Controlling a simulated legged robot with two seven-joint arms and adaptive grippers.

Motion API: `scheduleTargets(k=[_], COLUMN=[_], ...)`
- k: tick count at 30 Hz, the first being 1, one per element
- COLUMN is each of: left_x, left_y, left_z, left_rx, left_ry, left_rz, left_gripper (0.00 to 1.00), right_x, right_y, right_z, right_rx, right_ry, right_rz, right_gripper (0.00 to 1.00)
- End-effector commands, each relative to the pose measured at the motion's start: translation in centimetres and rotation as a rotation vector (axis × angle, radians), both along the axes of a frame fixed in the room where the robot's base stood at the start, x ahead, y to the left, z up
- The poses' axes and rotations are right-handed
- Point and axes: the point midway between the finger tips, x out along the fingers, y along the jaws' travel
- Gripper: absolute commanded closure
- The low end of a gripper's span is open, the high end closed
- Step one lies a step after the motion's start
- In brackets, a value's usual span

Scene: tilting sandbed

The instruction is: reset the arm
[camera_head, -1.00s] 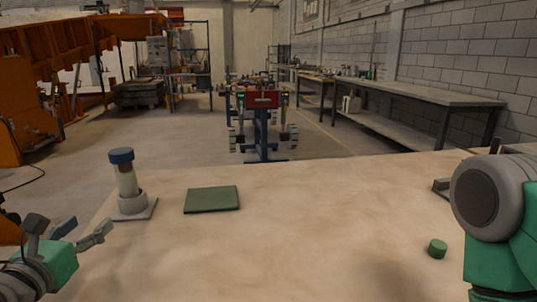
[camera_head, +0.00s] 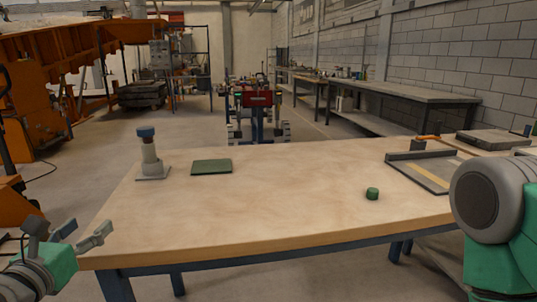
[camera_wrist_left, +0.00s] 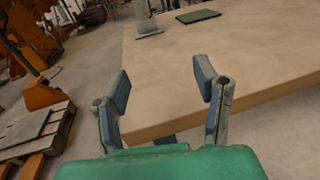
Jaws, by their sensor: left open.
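My left gripper (camera_head: 84,232) is at the lower left of the head view, just off the table's left front corner. Its two fingers are spread and hold nothing, which also shows in the left wrist view (camera_wrist_left: 163,88). The wooden table (camera_head: 270,208) lies in front of me, and its corner shows beyond the fingers in the left wrist view. A green and grey part of my right arm (camera_head: 492,215) fills the right edge of the head view. My right gripper is out of view.
A blue-capped cylinder (camera_head: 149,150) stands on a grey base at the table's back left. A flat green pad (camera_head: 211,167) lies beside it. A small green cylinder (camera_head: 372,193) and a grey-framed tray (camera_head: 440,182) are at the right. The table's middle is clear.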

Motion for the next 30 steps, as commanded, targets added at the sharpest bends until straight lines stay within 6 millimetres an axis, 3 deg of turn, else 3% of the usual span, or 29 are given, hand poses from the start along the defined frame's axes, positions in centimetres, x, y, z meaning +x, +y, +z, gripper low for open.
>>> scheduleTargets(k=[11, 20, 23, 27, 30], left_x=[-0.9, -4.2, -6.9, -12.9, -17.4], left_y=[-3.5, -7.7, -9.2, -10.5, -10.4], left_z=[-5.1, -12.5, -16.1, -21.8, -25.0], left_rx=[0.366, 0.892, 1.155, 1.592, 1.864], left_ry=[0.175, 0.366, 0.431, 0.466, 0.414], left_rz=[-0.163, -0.477, -0.678, -1.094, -1.430], left_gripper=[0.44, 0.44, 0.44, 0.44, 0.44], right_x=[0.0, 0.0, 0.0, 0.0, 0.0], right_y=[0.0, 0.0, 0.0, 0.0, 0.0], right_z=[0.8, 1.9, 2.6, 3.6, 4.3], right_rx=[0.000, 0.000, 0.000, 0.000, 0.000], right_ry=[-0.001, 0.000, 0.000, 0.000, 0.000], right_rz=[0.000, 0.000, 0.000, 0.000, 0.000], right_gripper=[0.40, 0.40, 0.40, 0.40, 0.40])
